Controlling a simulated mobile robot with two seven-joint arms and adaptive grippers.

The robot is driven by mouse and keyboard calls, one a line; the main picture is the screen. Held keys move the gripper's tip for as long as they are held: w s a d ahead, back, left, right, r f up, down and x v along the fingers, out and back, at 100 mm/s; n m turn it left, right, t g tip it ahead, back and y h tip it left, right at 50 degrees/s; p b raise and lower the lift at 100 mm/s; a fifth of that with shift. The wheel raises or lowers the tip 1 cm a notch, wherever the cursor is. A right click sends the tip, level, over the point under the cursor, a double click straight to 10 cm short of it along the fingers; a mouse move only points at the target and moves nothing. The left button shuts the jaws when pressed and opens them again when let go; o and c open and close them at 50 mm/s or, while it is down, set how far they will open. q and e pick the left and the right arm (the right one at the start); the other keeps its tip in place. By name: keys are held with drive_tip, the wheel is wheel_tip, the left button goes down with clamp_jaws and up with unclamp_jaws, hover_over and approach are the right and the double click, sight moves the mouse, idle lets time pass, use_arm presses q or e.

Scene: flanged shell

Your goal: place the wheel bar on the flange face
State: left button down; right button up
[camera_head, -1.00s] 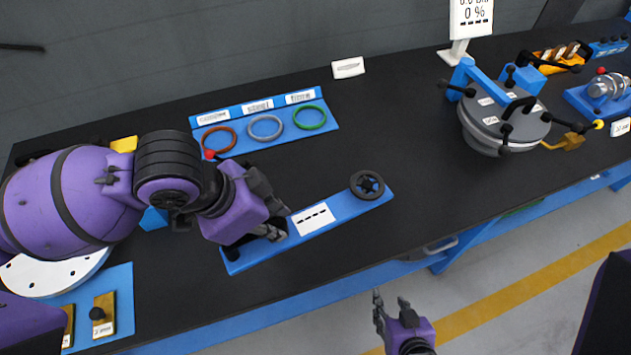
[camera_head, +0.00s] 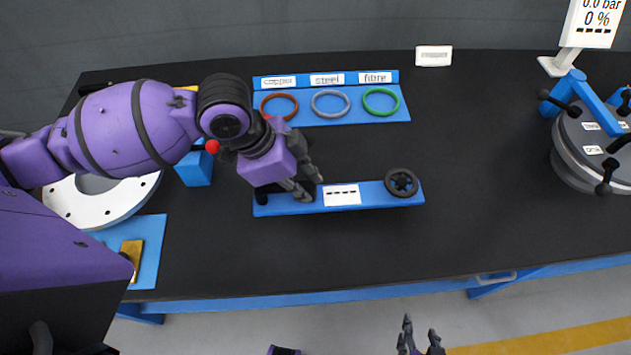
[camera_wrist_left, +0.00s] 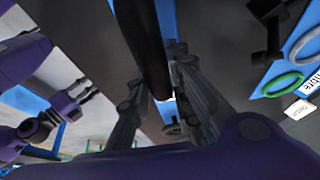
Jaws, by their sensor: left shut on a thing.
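My left gripper (camera_head: 308,183) is over the left part of a blue strip (camera_head: 370,197) on the bench. In the left wrist view its fingers (camera_wrist_left: 155,100) are shut around a thick black bar (camera_wrist_left: 143,45), which I take for the wheel bar. A dark end piece (camera_head: 262,194) shows beside the gripper at the strip's left end. A black spoked wheel (camera_head: 402,182) sits at the strip's right end; whether it joins the held bar is hidden. The white flange face (camera_head: 100,203), a ring with a hole, lies left, partly under my left arm. My right gripper (camera_head: 420,330) is open and empty in front of the bench.
A blue ring board (camera_head: 330,112) with copper, steel and fibre rings lies behind the strip. A blue block (camera_head: 195,168) stands between flange and strip. A grey lidded vessel (camera_head: 590,155) stands at the right. The bench between strip and vessel is clear.

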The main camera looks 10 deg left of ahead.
use_arm(q)
drive_tip(key=shift+w+a+f, duration=0.2)
drive_tip(key=shift+w+f, duration=0.35)
drive_tip(key=shift+f, duration=0.05)
drive_tip(key=f, duration=0.3)
drive_tip(key=shift+w+a+f, duration=0.15)
drive_tip(key=shift+w+f, duration=0.1)
drive_tip(key=shift+f, duration=0.05)
use_arm(e)
drive_tip(key=shift+s+d+f, duration=0.15)
drive_tip(key=shift+s+f, duration=0.25)
drive_tip(key=shift+s, duration=0.05)
use_arm(q)
drive_tip(key=shift+f, duration=0.1)
use_arm(e)
drive_tip(key=shift+w, duration=0.1)
use_arm(q)
drive_tip(key=c, duration=1.6)
unclamp_jaws()
use_arm(e)
drive_tip(key=shift+r, duration=0.1)
